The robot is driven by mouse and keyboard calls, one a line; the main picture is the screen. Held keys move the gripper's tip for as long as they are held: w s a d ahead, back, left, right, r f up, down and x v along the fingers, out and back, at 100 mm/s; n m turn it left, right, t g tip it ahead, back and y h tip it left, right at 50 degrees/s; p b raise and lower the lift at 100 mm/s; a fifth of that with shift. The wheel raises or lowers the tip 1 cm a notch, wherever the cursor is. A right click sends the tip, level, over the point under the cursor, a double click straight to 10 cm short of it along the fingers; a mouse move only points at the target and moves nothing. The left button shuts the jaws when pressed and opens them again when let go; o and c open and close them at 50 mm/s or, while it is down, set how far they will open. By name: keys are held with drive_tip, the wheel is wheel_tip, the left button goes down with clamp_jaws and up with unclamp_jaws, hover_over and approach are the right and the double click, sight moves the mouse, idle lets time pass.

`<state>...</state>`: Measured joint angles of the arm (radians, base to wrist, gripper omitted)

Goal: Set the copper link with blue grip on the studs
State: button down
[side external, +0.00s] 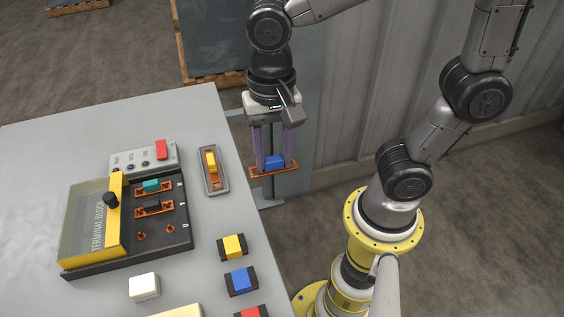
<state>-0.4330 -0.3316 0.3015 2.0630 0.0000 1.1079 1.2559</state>
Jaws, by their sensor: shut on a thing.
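My gripper (274,158) is shut on the blue grip of a copper link (274,163) and holds it in the air, roughly level, just right of the table edge in the picture. The terminal block (155,252) sits on the table to the left, with a yellow bar and a black knob. Its two bare copper studs (141,236) (169,229) are in the front row. A copper link with a teal grip (151,186) and one with a black grip (153,207) lie on the rows behind.
A grey tray (222,185) holding a yellow-grip link stands between the block and my gripper. A grey box (130,158) with a red switch is behind the block. A white block (144,286) and yellow, blue (240,280) and red blocks with black ends lie in front.

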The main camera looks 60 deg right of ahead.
drive_tip(key=w+a, duration=1.3)
drive_tip(key=w, duration=0.5)
drive_tip(key=shift+w+a+f, duration=0.25)
drive_tip(key=shift+a+f, duration=0.2)
drive_tip(key=shift+f, duration=1)
drive_tip(key=shift+w+a+f, duration=0.3)
drive_tip(key=shift+a+f, duration=0.1)
drive_tip(key=shift+f, duration=1)
drive_tip(key=shift+w+a+f, duration=0.25)
drive_tip(key=shift+a+f, duration=0.2)
drive_tip(key=shift+f, duration=1)
drive_tip(key=shift+f, duration=0.55)
drive_tip(key=shift+f, duration=0.45)
drive_tip(key=shift+f, duration=1.45)
